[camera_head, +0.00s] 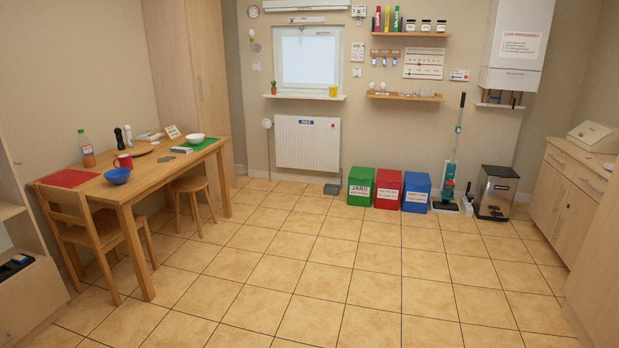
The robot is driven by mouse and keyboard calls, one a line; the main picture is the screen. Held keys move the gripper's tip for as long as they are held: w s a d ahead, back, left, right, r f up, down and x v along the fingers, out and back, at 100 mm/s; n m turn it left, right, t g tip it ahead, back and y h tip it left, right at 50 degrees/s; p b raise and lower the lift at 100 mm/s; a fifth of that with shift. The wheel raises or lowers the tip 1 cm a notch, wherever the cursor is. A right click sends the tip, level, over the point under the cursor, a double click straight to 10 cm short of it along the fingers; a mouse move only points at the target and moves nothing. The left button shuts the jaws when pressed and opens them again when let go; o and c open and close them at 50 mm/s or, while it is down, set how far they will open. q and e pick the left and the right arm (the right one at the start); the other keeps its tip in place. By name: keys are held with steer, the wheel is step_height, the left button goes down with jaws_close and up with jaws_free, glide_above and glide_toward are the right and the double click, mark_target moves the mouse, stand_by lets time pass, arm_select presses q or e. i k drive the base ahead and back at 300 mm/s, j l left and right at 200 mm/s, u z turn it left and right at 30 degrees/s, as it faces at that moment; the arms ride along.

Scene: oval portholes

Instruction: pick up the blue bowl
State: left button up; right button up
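The blue bowl (118,176) sits upright on the wooden table (150,181) at the left, near the table's front edge. It is beside a red mug (124,161), which stands just behind it. The bowl looks empty, though its inside is only partly visible from here. Neither of my grippers shows in the head view, so their state is hidden.
The table also holds a red mat (68,178), a bottle (86,149), a white bowl (196,139) and a green mat (212,144). A wooden chair (93,236) and a stool (194,186) stand at the table. The tiled floor (330,265) is clear in the middle.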

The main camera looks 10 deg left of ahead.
mark_target(119, 178)
steer(key=i+j+u, duration=0.1)
steer(key=i+u, duration=0.25)
steer(key=i, duration=0.2)
steer(key=i+u, duration=0.35)
steer(key=i, duration=0.2)
steer(key=i+l+u, duration=0.2)
steer(key=i+u, duration=0.15)
steer(key=i, duration=0.2)
steer(key=i+u, duration=0.15)
steer(key=i, duration=0.6)
steer(key=i+u, duration=0.15)
steer(key=i, duration=0.55)
steer(key=i+l+u, duration=0.15)
steer(key=i, duration=0.6)
